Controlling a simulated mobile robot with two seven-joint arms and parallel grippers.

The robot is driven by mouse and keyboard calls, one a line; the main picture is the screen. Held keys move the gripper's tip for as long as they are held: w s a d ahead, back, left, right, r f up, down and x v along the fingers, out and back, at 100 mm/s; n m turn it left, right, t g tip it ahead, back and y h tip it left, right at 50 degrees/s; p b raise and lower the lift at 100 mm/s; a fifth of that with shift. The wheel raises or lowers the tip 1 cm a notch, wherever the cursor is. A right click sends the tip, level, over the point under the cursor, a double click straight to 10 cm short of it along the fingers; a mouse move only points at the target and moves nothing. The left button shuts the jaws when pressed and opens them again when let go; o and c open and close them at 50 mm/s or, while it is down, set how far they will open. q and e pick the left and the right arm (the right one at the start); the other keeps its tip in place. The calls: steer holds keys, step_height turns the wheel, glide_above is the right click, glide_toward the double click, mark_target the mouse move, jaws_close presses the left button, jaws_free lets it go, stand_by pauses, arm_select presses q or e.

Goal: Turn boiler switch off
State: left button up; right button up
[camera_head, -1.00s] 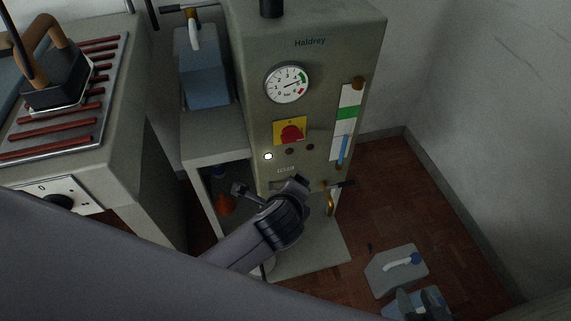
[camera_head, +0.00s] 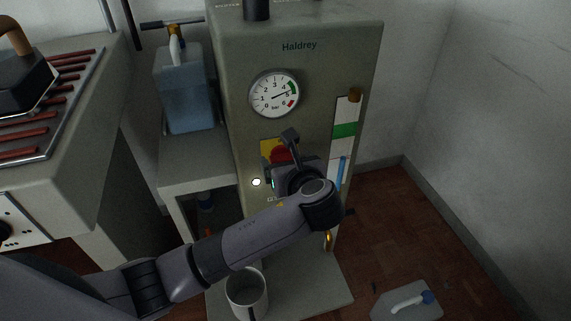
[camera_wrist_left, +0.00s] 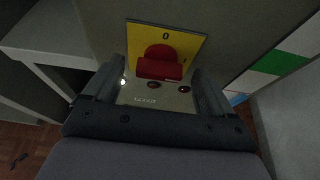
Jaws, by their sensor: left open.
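The boiler (camera_head: 300,70) stands upright with a gauge on its front. Its red rotary switch (camera_wrist_left: 160,63) sits on a yellow plate (camera_wrist_left: 194,46) marked 0 at the top, with another mark at the right. In the head view the switch (camera_head: 281,153) is partly hidden behind my left gripper (camera_head: 286,152). In the left wrist view my open left gripper has one finger on each side, with the switch ahead between them. I cannot tell whether the fingers touch it. A white lit lamp (camera_head: 256,182) shows beside the gripper. My right gripper is not seen.
The pressure gauge (camera_head: 274,94) is above the switch. A sight-glass strip (camera_head: 344,130) runs down the boiler's right side. A blue container (camera_head: 185,95) stands on a side shelf at left. A metal cup (camera_head: 247,290) sits low in front. An iron (camera_head: 22,78) rests at far left.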

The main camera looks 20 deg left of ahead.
arm_select(q)
steer(key=shift+w+a+f, duration=0.1)
steer(key=shift+w+a, duration=0.05)
steer(key=shift+w, duration=0.1)
steer(key=c, duration=1.1)
steer(key=shift+o, duration=0.2)
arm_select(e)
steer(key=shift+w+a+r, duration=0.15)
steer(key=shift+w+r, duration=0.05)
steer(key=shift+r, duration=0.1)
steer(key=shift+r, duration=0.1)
